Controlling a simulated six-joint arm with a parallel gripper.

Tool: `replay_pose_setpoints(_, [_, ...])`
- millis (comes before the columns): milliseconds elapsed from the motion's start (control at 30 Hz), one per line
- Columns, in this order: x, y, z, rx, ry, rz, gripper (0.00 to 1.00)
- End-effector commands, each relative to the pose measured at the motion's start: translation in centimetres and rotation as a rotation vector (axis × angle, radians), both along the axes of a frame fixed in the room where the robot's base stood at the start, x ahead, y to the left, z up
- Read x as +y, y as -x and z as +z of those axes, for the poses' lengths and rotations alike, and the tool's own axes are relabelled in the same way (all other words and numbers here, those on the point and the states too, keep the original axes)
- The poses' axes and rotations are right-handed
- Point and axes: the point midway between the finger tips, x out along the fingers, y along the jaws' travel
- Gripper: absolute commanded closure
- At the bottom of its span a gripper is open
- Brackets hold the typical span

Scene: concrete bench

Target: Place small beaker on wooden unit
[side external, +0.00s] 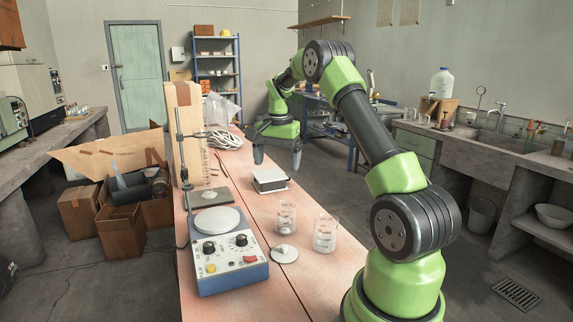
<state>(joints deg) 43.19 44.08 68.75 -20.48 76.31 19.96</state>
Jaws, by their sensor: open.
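Two clear glass beakers with markings stand upright on the bench near the middle: a left beaker (285,218) and a right beaker (325,235). A tall light wooden unit (184,100) stands at the bench's left edge, further back, partly hidden by a metal stand. My gripper (277,160) points down over the far part of the bench, behind the beakers and right of the wooden unit. Its two fingers are apart with nothing visible between them.
A blue hotplate-like device (233,270) sits front left, with a small white disc (284,254) beside it. A metal rod stand (181,150) rises near the wooden unit. A small white-topped box (270,180) lies below my gripper. Coiled white cable (226,140) lies behind.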

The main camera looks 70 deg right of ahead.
Motion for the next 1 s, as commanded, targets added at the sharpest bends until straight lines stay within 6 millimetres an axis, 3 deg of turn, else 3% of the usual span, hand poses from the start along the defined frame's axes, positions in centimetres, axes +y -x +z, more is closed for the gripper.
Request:
replay_pose_setpoints(133, [6.7, -1.0, 5.8, -0.099, 0.049, 0.207, 0.12])
replay_pose_setpoints(267, [13.3, 0.1, 9.9, -0.198, 0.09, 0.406, 0.12])
replay_pose_setpoints(400, [19.8, 3.3, 12.7, -0.309, 0.128, 0.613, 0.12])
replay_pose_setpoints(500, [23.6, 6.4, 13.5, -0.391, 0.154, 0.756, 0.12])
replay_pose_setpoints(600, [26.5, 9.5, 13.4, -0.47, 0.174, 0.882, 0.12])
replay_pose_setpoints(733, [28.7, 12.8, 12.6, -0.552, 0.192, 1.003, 0.12])
replay_pose_setpoints(833, [29.6, 14.3, 11.9, -0.59, 0.199, 1.059, 0.12])
replay_pose_setpoints(1000, [30.0, 15.1, 11.5, -0.611, 0.203, 1.09, 0.12])
